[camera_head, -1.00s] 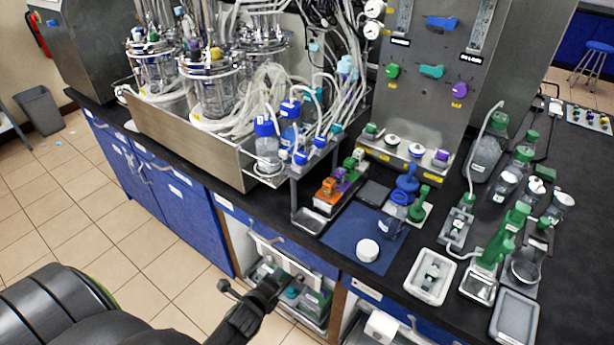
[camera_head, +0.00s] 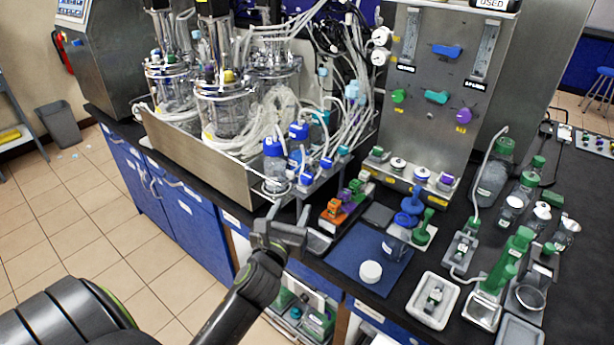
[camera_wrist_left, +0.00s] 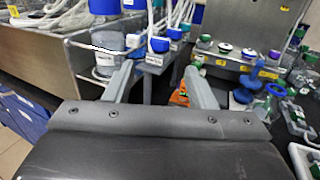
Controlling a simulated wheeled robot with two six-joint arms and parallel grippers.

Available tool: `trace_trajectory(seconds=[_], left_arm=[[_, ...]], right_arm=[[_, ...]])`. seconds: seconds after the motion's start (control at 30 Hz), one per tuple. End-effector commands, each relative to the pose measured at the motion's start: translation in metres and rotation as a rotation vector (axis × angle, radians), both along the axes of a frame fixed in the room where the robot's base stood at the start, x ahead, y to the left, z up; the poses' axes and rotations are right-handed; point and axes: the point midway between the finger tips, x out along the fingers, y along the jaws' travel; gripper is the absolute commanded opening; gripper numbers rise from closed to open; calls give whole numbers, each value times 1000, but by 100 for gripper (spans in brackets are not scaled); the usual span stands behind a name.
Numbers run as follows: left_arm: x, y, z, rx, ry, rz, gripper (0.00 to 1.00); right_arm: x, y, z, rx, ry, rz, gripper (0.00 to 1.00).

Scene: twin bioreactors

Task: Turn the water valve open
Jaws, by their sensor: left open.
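A steel panel (camera_head: 425,140) stands at the back of the bench with several coloured valve handles. A blue handle (camera_head: 447,51) is at the top, a teal one (camera_head: 436,97) below it, a green one (camera_head: 398,96) to the left and a purple one (camera_head: 463,115) to the right. I cannot read which is the water valve. My left gripper (camera_head: 289,211) is open and empty at the bench's front edge, well short of the panel. Its two fingers (camera_wrist_left: 158,72) point toward the bench in the left wrist view. My right gripper is not in view.
Glass bioreactors (camera_head: 225,105) stand in a steel tray (camera_head: 200,145) at the left. Blue-capped bottles (camera_head: 275,165) sit close to my gripper. A blue mat (camera_head: 350,262) and an orange-handled clamp (camera_head: 336,207) lie in front of the panel. Green-capped glassware crowds the right.

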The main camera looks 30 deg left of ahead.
Motion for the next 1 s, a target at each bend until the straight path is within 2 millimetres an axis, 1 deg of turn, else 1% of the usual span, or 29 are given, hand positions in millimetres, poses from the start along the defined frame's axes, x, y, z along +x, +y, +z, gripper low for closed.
trace_trajectory(seconds=[0.03,0.2,0.5,0.7,0.83,1.0], left_arm=[[11,4,2,3,-1,-1,50],[44,14,2,1,-1,0,50],[95,31,1,-1,0,1,50],[117,38,0,-2,-1,0,50],[123,40,0,-2,2,0,50],[125,41,0,-2,0,0,50]], right_arm=[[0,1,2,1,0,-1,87],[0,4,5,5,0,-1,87],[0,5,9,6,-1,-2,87],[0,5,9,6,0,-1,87],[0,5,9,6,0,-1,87],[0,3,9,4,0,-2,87]])
